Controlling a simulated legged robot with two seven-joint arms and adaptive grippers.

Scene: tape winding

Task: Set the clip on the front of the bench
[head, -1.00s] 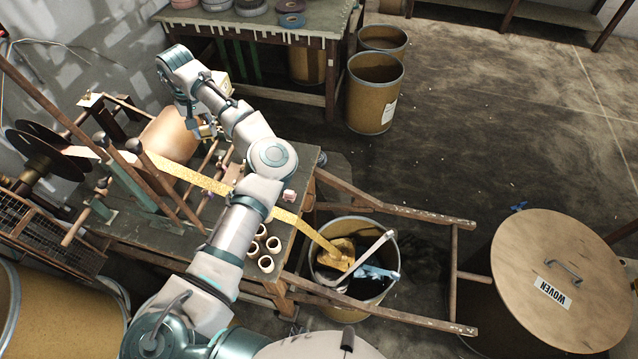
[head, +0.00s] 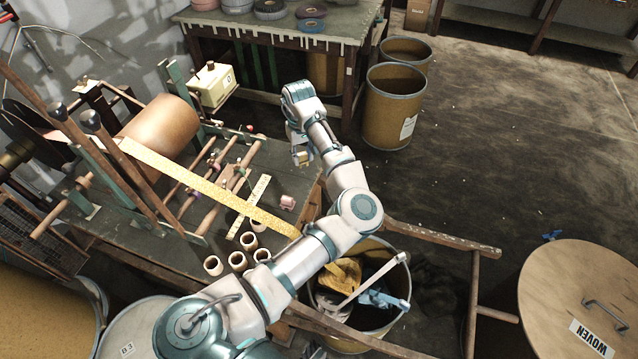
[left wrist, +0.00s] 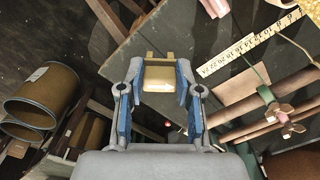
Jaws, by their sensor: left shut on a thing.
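My left gripper (head: 301,152) is shut on the clip, a small yellowish brass-coloured block. The clip (left wrist: 158,76) shows between the two blue-padded fingers in the left wrist view (left wrist: 158,90). In the head view the clip is small and partly hidden by the gripper. The bench (head: 120,222) has a dark green top and carries the winding machine. The gripper is raised near the bench's right-hand edge, with the bench top (left wrist: 195,55) behind it in the wrist view. My right gripper is not in view.
A yellow tape (head: 200,185) runs across the bench over a ruler (head: 262,190). A pink block (head: 287,202) and several cardboard cores (head: 238,261) stand near the edge. A bin (head: 385,322) stands below, with wooden rails (head: 440,237) beside it. Drums (head: 385,115) stand behind.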

